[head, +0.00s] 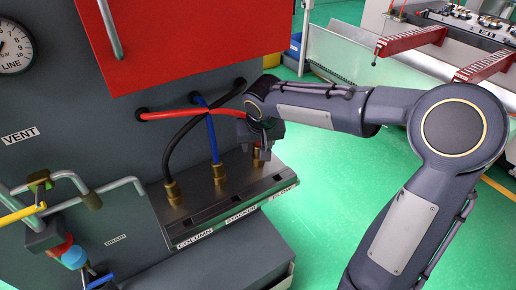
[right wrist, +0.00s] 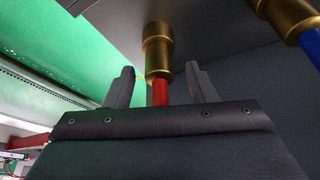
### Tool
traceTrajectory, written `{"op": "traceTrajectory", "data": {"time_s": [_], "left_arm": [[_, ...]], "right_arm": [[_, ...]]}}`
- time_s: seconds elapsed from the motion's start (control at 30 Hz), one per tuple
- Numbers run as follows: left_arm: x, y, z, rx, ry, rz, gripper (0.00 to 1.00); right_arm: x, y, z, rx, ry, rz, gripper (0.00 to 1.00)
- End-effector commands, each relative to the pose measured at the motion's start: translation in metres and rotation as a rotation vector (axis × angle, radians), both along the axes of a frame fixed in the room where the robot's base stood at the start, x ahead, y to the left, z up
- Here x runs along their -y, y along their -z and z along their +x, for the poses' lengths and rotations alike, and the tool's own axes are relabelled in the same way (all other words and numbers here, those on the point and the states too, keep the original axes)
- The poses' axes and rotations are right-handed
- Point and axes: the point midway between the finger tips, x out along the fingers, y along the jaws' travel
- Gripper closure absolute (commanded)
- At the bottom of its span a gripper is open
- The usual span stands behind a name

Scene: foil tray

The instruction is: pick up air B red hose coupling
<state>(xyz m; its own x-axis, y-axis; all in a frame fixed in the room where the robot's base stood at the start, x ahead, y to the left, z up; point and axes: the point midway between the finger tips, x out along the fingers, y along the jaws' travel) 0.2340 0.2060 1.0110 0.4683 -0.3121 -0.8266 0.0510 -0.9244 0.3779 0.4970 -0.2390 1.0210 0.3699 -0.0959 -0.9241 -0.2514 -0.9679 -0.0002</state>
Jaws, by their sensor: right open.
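The red hose (head: 215,113) leaves the grey panel, passes over the black and blue hoses and runs right to my right gripper (head: 262,141). Its brass coupling (head: 258,153) shows in part below the gripper, at the right end of the dark manifold block (head: 222,192). In the right wrist view the coupling (right wrist: 158,48) and a short length of red hose (right wrist: 160,92) lie between the two fingers of my right gripper (right wrist: 161,68). The fingers are apart, with a gap on each side of the coupling. My left gripper is not in view.
The blue hose (head: 211,135) and black hose (head: 180,140) have brass couplings to the left on the same block. A second brass coupling (right wrist: 283,18) shows at the right wrist view's upper right. Bent pipes and a yellow handle (head: 22,214) are at left. Open green floor lies right.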

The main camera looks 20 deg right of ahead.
Motion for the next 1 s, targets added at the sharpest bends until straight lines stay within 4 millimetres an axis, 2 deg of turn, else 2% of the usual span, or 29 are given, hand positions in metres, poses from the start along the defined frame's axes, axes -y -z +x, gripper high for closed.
{"op": "traceTrajectory", "data": {"time_s": [0.13, 0.53, 0.83, 1.0], "left_arm": [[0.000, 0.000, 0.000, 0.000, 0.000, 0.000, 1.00], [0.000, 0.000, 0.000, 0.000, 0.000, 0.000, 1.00], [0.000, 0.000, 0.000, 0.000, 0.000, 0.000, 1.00], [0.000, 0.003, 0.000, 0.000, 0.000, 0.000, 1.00]], "right_arm": [[0.000, 0.000, 0.000, 0.000, 0.000, 0.000, 0.49], [0.000, -0.001, 0.000, 0.001, 0.000, 0.000, 1.00], [0.000, -0.003, 0.000, 0.002, 0.000, -0.001, 1.00], [0.000, -0.016, 0.001, 0.007, 0.001, 0.000, 1.00]]}}
